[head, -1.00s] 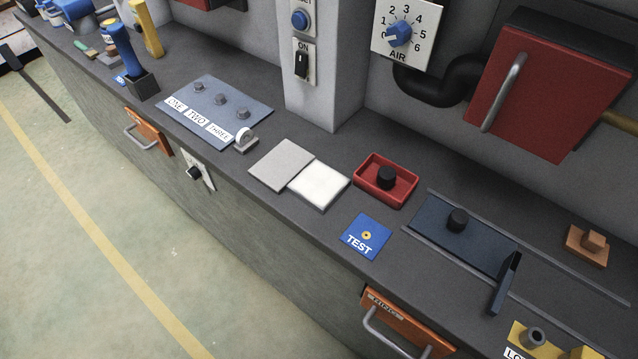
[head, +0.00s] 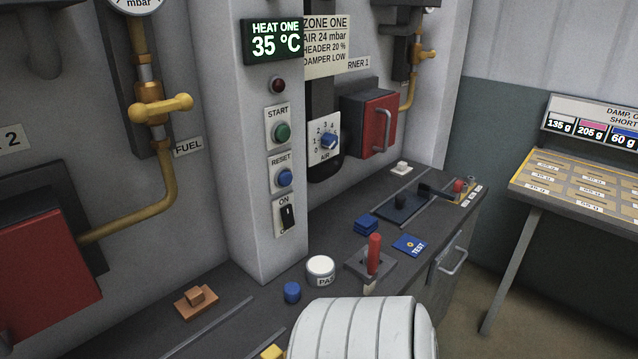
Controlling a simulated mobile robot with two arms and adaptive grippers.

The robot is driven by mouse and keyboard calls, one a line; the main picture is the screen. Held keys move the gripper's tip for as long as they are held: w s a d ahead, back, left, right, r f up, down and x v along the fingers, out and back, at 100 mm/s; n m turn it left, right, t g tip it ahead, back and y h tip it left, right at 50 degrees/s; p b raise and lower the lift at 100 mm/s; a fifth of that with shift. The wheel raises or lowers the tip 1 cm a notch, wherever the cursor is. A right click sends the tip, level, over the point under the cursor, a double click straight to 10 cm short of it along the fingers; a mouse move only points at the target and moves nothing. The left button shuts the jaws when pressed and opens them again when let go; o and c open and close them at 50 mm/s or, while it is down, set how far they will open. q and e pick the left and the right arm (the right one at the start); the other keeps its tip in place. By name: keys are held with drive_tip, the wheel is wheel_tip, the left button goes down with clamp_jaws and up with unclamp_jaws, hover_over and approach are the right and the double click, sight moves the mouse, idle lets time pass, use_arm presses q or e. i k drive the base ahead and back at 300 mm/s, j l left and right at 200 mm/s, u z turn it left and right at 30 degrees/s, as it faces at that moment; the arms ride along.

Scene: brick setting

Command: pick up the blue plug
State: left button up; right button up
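A small blue cylinder (head: 292,292), which looks like the blue plug, stands upright on the dark bench left of a round white pot (head: 320,268). Neither gripper shows in the head view. A large pale ribbed cylinder fills the bottom middle, just right of the blue cylinder, and hides part of the bench; it may be part of my arm.
A brown block (head: 196,302) sits left. A wall pillar (head: 262,180) rises behind the bench. Another table (head: 560,190) stands right.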

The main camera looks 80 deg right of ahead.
sight(292, 290)
drive_tip(key=z, duration=2.15)
drive_tip(key=l+u, duration=0.2)
drive_tip(key=u, duration=0.15)
drive_tip(key=i+l+u, duration=0.1)
drive_tip(key=l+u, duration=0.35)
drive_tip(key=u, duration=0.2)
